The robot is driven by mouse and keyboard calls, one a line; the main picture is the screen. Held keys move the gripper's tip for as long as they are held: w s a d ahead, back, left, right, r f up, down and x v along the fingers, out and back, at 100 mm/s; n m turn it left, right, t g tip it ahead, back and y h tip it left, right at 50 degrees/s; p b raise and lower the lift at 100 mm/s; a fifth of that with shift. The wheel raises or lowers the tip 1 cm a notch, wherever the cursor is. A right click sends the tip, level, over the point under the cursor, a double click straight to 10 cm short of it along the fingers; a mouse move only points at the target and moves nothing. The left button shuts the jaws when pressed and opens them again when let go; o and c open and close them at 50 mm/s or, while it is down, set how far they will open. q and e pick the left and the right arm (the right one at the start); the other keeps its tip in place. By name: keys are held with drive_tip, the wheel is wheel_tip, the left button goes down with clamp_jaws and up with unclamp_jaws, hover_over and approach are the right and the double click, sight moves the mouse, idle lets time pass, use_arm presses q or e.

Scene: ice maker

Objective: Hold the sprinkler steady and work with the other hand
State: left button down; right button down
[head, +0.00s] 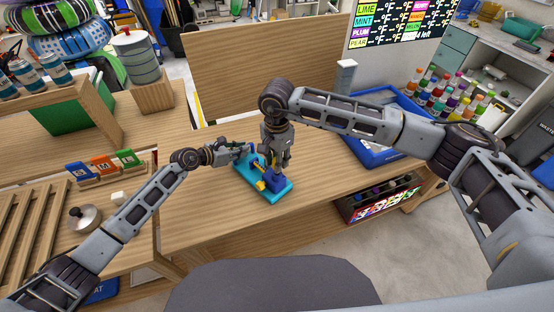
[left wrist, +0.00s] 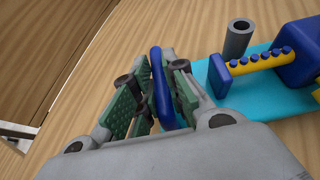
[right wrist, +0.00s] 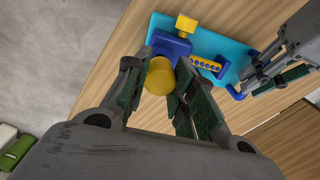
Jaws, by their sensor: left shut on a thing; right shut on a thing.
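The sprinkler has a teal base (head: 270,197) flat on the wooden table, a blue block (right wrist: 170,46) with a yellow side piece (right wrist: 186,24), and a yellow bar with blue nozzles (left wrist: 262,62). My left gripper (left wrist: 160,90) is shut on the blue upright handle (left wrist: 158,70) at one end of the base; it also shows in the head view (head: 250,151). My right gripper (right wrist: 163,85) points down over the blue block, shut on a yellow cylinder (right wrist: 158,78). The cylinder is close to the block; whether it is seated there I cannot tell.
A blue tray (head: 372,152) is to the right, near several coloured bottles (head: 455,95). Coloured boxes (head: 104,164) and a metal lid (head: 84,217) are at the left. The table in front of the sprinkler is clear.

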drive_tip(key=shift+f, duration=1.55)
idle(0.9)
drive_tip(key=c, duration=1.1)
unclamp_jaws()
drive_tip(key=shift+r, duration=0.15)
drive_tip(key=shift+r, duration=5.85)
drive_tip(key=shift+r, duration=3.5)
